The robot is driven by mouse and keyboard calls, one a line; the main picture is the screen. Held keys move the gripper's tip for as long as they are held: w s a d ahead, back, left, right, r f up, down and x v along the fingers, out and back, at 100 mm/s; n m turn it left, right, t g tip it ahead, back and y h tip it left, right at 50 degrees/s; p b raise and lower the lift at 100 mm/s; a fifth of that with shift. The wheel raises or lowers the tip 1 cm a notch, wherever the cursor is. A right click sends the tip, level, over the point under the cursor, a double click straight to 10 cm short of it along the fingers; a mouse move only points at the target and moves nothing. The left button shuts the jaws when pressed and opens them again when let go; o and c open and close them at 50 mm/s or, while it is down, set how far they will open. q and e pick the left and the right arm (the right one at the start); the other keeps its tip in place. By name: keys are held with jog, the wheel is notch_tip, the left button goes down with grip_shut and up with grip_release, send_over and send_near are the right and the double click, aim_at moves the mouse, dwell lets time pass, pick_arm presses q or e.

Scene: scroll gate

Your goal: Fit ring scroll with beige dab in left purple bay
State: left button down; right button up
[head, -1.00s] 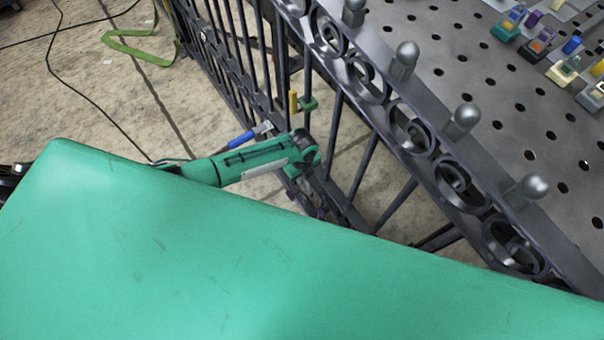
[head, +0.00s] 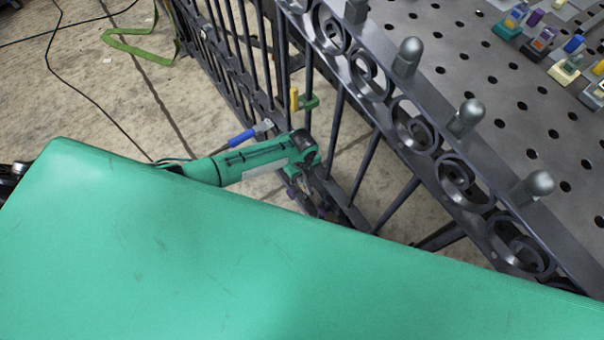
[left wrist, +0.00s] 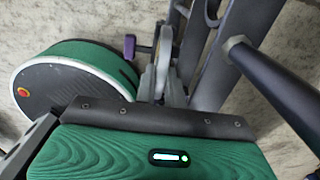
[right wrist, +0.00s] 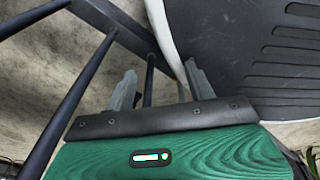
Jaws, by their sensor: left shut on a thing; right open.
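My left gripper (head: 308,187) reaches low into the dark metal gate (head: 370,155) in the head view, partly hidden by my green arm and body. In the left wrist view my left gripper (left wrist: 178,85) is shut on a grey ring scroll (left wrist: 164,58), seen nearly edge-on beside the gate bars. A pale beige mark (left wrist: 168,34) shows on the ring. A purple piece (left wrist: 130,47) stands just left of it; a small purple piece (head: 321,211) also shows at the lower gate. Whether the ring touches the bay is unclear. My right gripper (right wrist: 160,90) is open and empty.
A blue-handled clamp (head: 243,137) and a yellow-and-green clamp (head: 296,100) sit on the gate near my arm. Scrolls and rounded knobs (head: 469,115) line its upper rail. A perforated table (head: 500,75) with several coloured clamps lies behind. Gate bars (right wrist: 75,90) stand near my right gripper.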

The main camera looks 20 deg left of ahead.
pick_arm(q)
jog(key=shift+f, duration=0.3)
pick_arm(e)
jog(key=shift+f, duration=0.25)
pick_arm(q)
jog(key=c, duration=1.4)
grip_release()
jog(key=shift+s, duration=0.1)
jog(key=shift+r+p, duration=0.4)
jog(key=shift+r, duration=0.1)
notch_tip(320, 180, up, 6)
jog(key=p, duration=0.6)
jog(key=shift+r, duration=0.1)
jog(key=shift+r+p, duration=0.55)
jog(key=shift+p, duration=0.2)
pick_arm(e)
notch_tip(320, 180, up, 8)
jog(key=a, duration=0.2)
jog(key=shift+a, duration=0.2)
